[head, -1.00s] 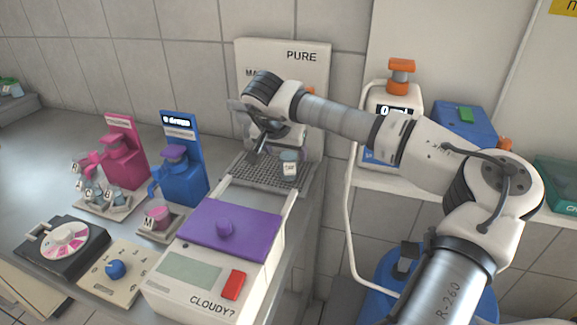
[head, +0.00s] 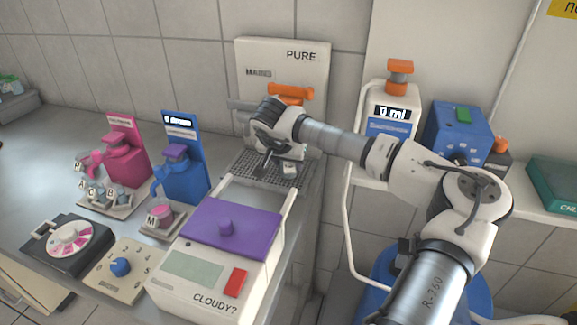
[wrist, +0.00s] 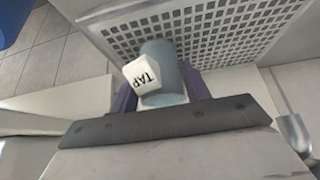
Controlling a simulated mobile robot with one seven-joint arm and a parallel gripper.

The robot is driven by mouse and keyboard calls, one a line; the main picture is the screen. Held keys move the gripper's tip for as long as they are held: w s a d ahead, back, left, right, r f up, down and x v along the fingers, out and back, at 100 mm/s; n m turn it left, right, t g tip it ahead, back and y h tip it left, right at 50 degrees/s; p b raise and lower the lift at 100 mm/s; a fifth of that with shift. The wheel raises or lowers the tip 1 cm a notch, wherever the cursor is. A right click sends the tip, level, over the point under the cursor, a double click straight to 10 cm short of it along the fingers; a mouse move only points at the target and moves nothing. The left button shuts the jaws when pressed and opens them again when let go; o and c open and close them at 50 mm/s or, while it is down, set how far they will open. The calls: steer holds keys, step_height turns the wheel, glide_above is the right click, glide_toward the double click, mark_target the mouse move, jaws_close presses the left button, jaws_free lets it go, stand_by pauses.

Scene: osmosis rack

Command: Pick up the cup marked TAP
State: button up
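The cup marked TAP (wrist: 165,60) is a small grey-blue cup with a white TAP label. It is at the perforated drip tray (wrist: 235,40) in the wrist view. In the head view the cup (head: 289,170) is mostly hidden behind my gripper (head: 268,163), with only a small part showing. In the wrist view the two purple fingers of my gripper (wrist: 160,97) lie on either side of the cup, close to it. The gripper looks open around the cup; firm contact cannot be made out.
The white PURE panel (head: 312,75) with an orange handle (head: 291,93) stands behind the tray. The CLOUDY? box (head: 205,278) with a purple lid (head: 230,228) is in front. Blue (head: 183,178) and pink (head: 124,155) dispensers stand left. A white 0 ml bottle (head: 393,108) stands right.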

steer(key=c, duration=0.6)
steer(key=shift+s+r, duration=0.1)
